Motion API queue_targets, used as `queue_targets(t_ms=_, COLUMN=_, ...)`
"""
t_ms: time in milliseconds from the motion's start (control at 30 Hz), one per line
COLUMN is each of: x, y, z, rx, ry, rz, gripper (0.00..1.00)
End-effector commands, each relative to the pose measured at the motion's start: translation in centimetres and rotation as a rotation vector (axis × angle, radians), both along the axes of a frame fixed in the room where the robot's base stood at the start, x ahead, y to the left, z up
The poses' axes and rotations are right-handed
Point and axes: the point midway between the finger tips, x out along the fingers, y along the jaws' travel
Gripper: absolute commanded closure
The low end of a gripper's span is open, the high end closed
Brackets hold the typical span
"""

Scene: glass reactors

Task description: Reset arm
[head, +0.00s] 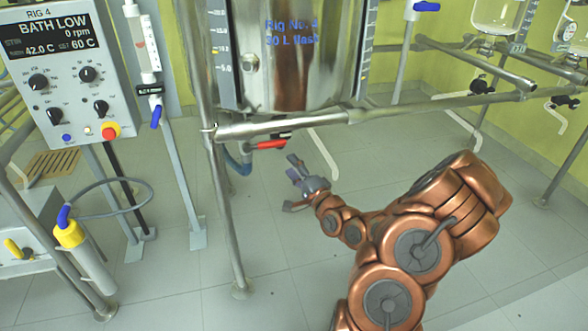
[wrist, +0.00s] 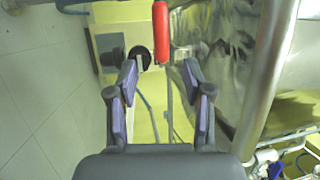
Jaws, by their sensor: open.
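My copper-coloured arm reaches in from the lower right of the head view. My gripper (head: 291,182) is open and empty, below and a little right of a red valve handle (head: 270,144) under the rig's vessel. In the wrist view my gripper (wrist: 160,80) shows two spread fingers with purple pads and nothing between them. The red handle (wrist: 161,32) stands ahead of the fingertips there, apart from them. The steel vessel (head: 300,60) marked "Rig No. 4" hangs above the handle.
A steel frame rail (head: 350,116) crosses above my gripper, with an upright (head: 222,200) to its left. A control box (head: 70,70) reading "BATH LOW" stands far left. A yellow-collared cylinder (head: 85,250) is lower left. Other glassware and rails fill the upper right. Floor below the vessel is clear.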

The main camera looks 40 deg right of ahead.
Motion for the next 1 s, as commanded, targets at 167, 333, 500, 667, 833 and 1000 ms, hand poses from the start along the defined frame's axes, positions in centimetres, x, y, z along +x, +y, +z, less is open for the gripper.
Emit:
queue_targets(t_ms=167, x=-0.3, y=0.0, z=0.0, rx=0.001, ry=-0.001, rz=0.000, gripper=0.49)
queue_targets(t_ms=333, x=-0.3, y=0.0, z=0.0, rx=0.001, ry=0.000, rz=0.001, gripper=0.49)
queue_targets(t_ms=500, x=-0.3, y=0.0, z=0.0, rx=0.001, ry=0.000, rz=0.001, gripper=0.49)
queue_targets(t_ms=667, x=-0.2, y=0.2, z=0.1, rx=-0.003, ry=0.004, rz=0.003, gripper=0.49)
queue_targets(t_ms=833, x=0.7, y=2.1, z=1.2, rx=-0.084, ry=0.093, rz=0.049, gripper=0.49)
queue_targets(t_ms=1000, x=1.6, y=6.0, z=2.5, rx=-0.278, ry=0.293, rz=0.153, gripper=0.49)
